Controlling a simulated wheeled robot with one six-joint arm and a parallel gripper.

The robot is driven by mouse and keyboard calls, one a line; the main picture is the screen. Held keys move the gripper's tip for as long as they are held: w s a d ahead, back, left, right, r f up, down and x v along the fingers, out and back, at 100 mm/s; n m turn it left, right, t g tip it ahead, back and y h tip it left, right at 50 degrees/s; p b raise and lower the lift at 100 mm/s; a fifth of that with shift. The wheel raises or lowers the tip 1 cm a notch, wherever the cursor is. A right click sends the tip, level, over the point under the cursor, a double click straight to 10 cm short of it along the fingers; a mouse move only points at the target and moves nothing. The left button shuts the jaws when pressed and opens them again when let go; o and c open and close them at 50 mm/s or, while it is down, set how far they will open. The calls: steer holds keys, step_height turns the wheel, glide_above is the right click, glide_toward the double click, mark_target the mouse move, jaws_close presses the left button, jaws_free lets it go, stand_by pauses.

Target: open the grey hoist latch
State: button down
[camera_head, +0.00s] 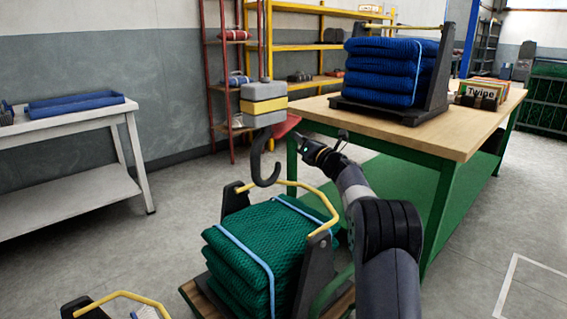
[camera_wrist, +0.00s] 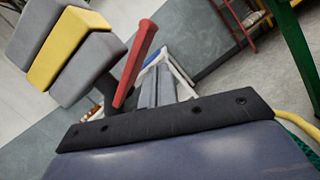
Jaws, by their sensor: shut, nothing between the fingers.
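The grey hoist block (camera_head: 263,102) with a yellow middle band hangs left of centre in the head view. A dark hook (camera_head: 262,165) hangs under it, and a red lever (camera_head: 285,126) sticks out at its right. In the wrist view the block (camera_wrist: 85,66) is at upper left and the red lever (camera_wrist: 136,62) slants beside it. I cannot make out a separate latch on the hoist. My gripper (camera_head: 302,143) is just right of the hook, near the red lever. Its fingers (camera_wrist: 158,82) are shut and empty in the wrist view. Contact with the lever cannot be told.
A stack of green nets (camera_head: 250,240) with a yellow handle (camera_head: 300,186) stands below the hook. A wooden workbench (camera_head: 440,130) bears blue nets (camera_head: 392,72) on the right. A white table (camera_head: 75,118) stands left. Open floor lies between it and the nets.

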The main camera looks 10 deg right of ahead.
steer(key=shift+r, duration=0.8)
steer(key=shift+r, duration=0.15)
